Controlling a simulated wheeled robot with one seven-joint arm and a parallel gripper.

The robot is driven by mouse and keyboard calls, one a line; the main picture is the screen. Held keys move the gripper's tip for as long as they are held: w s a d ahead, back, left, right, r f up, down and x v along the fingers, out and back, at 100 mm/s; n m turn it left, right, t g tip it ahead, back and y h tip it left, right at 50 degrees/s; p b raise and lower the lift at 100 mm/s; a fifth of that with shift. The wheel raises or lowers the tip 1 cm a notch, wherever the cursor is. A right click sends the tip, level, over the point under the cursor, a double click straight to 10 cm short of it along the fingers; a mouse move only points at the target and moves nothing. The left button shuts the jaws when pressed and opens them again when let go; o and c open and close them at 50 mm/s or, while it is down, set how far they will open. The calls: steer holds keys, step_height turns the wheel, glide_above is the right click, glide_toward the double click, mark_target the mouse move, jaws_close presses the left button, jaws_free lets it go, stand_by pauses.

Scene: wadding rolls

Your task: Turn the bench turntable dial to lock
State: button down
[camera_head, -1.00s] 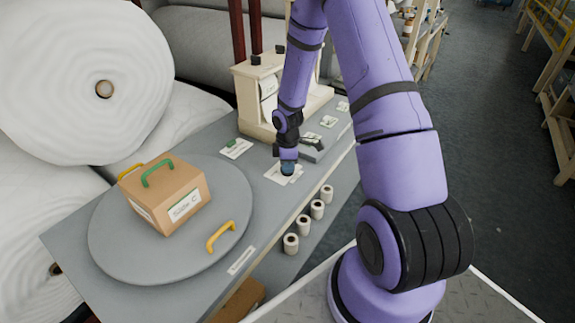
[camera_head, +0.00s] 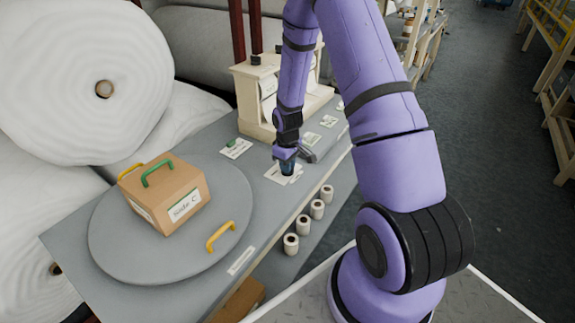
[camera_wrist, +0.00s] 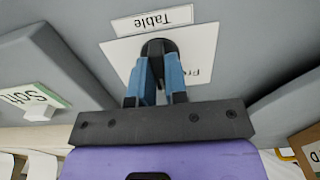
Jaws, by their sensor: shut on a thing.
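The turntable dial (camera_wrist: 160,47) is a dark round knob in the wrist view, on a white plate (camera_wrist: 121,54) under a label reading "Table". My gripper (camera_wrist: 157,72) has its blue fingers on either side of the dial and is shut on it. In the head view my gripper (camera_head: 287,169) points down at the white plate (camera_head: 272,174) on the grey bench, and the dial is hidden behind it. Part of the plate's lettering, beginning "Fr", shows; the rest is covered. The round grey turntable (camera_head: 115,240) carries a tan box (camera_head: 160,210) with a green handle.
A yellow handle (camera_head: 221,237) stands on the turntable's front edge. A cream stand (camera_head: 250,100) is behind. Several small rolls (camera_head: 304,224) line the bench front. Large white wadding rolls (camera_head: 70,80) fill the left.

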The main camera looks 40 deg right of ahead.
steer(key=m, duration=0.4)
steer(key=shift+m, duration=1.8)
steer(key=c, duration=1.1)
jaws_free()
steer(key=shift+c, duration=0.2)
step_height(320, 180, up, 11)
